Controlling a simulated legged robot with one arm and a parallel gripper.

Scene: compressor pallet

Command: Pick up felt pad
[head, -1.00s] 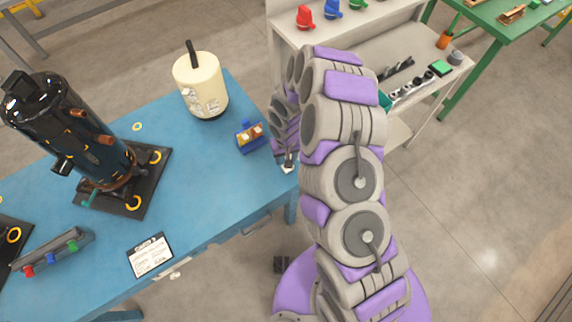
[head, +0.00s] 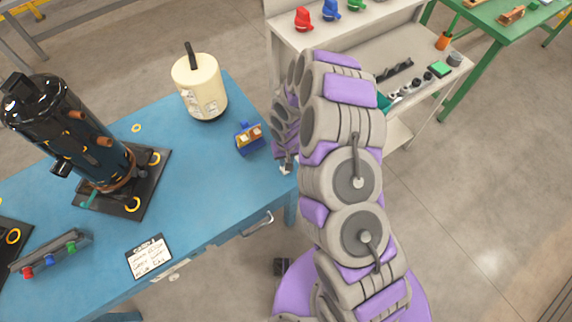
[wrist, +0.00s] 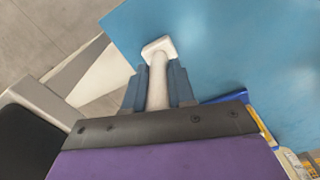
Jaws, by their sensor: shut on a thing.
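The felt pad (wrist: 158,47) shows in the wrist view as a pale, off-white piece with a flat end and a rounded stem. My gripper (wrist: 159,78) is shut on its stem, with a blue-grey finger on each side. The flat end sticks out past the fingertips, over the blue table's surface as seen from the wrist. In the head view my gripper (head: 284,160) is at the right edge of the blue table, partly hidden by my arm. Only a small white bit of the felt pad (head: 285,170) shows there. I cannot tell whether it touches the table.
The blue table (head: 200,215) holds a black compressor (head: 75,130), a cream canister (head: 200,88), a small blue holder (head: 249,139), a label card (head: 150,257) and a grey rack (head: 50,255). A grey shelf unit (head: 340,50) stands behind my arm.

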